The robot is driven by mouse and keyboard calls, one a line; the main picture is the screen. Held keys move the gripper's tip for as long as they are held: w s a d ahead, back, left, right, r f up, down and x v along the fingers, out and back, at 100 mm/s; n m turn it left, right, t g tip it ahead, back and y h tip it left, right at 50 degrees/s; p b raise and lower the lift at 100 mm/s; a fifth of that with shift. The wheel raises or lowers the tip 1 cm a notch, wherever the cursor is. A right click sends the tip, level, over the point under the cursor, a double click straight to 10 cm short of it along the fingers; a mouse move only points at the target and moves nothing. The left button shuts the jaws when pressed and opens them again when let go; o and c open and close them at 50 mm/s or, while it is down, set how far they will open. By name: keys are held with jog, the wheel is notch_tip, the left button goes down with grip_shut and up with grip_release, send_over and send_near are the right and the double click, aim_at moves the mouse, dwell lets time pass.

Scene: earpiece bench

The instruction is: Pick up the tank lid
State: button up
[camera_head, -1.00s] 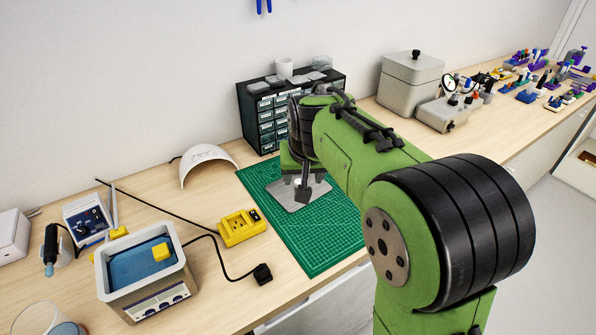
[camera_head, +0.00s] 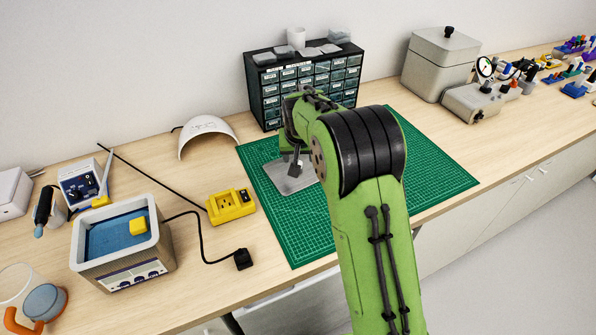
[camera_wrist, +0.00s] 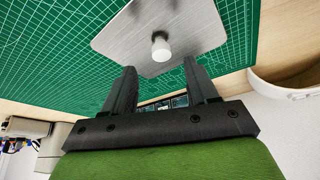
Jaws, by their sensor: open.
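The tank lid (camera_head: 284,184) is a flat grey metal plate lying on the green cutting mat (camera_head: 310,237). In the wrist view the lid (camera_wrist: 199,24) fills the top middle, with a pale round knob (camera_wrist: 161,47) on it. My gripper (camera_wrist: 159,65) is open, its two dark fingers spread apart with the knob showing between and just beyond their tips. No contact between fingers and knob is visible. In the head view my gripper (camera_head: 296,164) is above the lid, and my arm hides part of the lid and the knob.
An open tank (camera_head: 157,232) with blue inside and a yellow block (camera_head: 138,226) stands at lower left. A yellow charger (camera_head: 231,206), a white curved shade (camera_head: 207,130) and a dark drawer cabinet (camera_head: 268,88) surround the mat. The mat's right side is clear.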

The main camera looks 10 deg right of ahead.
aim_at(277, 170)
jog(key=x, duration=0.5)
jog(key=shift+w+a+b, duration=0.1)
jog(key=shift+b, duration=0.25)
grip_shut()
